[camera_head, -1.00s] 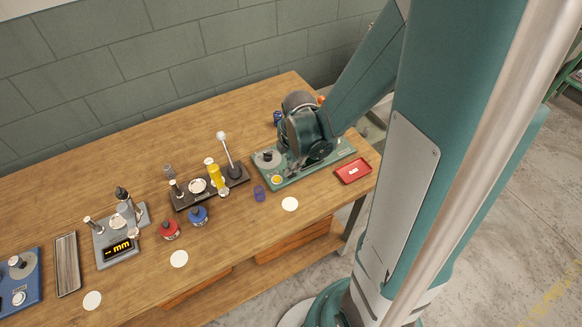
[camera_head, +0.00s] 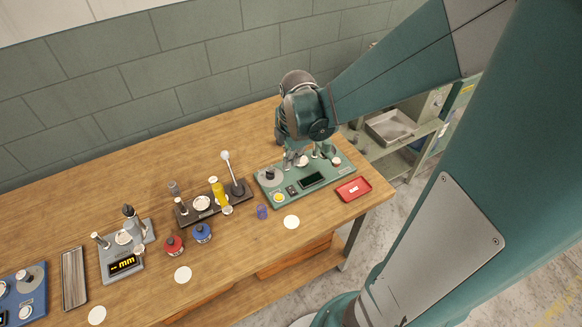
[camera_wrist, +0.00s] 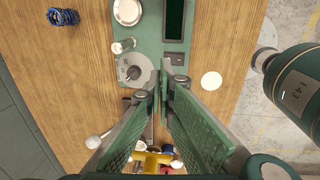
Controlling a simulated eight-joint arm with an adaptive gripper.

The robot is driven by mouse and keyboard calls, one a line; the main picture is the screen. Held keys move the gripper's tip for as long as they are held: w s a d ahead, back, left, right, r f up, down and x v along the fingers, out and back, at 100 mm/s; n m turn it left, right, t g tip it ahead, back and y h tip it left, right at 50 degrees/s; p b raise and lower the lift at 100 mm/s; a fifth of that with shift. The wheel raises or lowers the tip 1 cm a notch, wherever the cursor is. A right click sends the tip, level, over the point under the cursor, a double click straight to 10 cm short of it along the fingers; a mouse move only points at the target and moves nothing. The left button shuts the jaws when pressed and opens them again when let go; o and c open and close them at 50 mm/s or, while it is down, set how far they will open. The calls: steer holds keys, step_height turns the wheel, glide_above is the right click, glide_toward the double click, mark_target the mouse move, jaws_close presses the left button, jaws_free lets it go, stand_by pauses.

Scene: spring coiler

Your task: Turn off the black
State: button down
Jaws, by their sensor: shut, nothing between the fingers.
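The green spring coiler plate (camera_head: 328,189) sits at the right end of the workbench. A small black switch (camera_head: 292,190) is on its front part, between a grey dial with a dark knob (camera_head: 270,175) and a dark display (camera_head: 312,180). In the wrist view the black switch (camera_wrist: 174,59) lies just past my fingertips, with the dial (camera_wrist: 136,72) to its left. My gripper (camera_wrist: 163,82) is shut and empty, over the plate's edge near the switch. I cannot tell whether it touches the switch. In the head view my gripper (camera_head: 295,160) is above the plate.
A black stand with a white-topped lever and a yellow handle (camera_head: 215,190) is to the left. A blue spring (camera_wrist: 63,17) lies beside the plate.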

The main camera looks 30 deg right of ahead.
steer(key=shift+w+r, duration=0.15)
steer(key=shift+r, duration=0.75)
steer(key=shift+a+r, duration=0.1)
steer(key=s+a+r+m+t+b, duration=0.3)
steer(key=s+a+r+m, duration=0.7)
steer(key=m, duration=0.8)
steer(key=shift+s+a+r+t, duration=0.15)
steer(key=shift+s+r+t, duration=0.45)
steer(key=shift+t, duration=0.8)
steer(key=shift+f, duration=0.1)
stand_by(2.2)
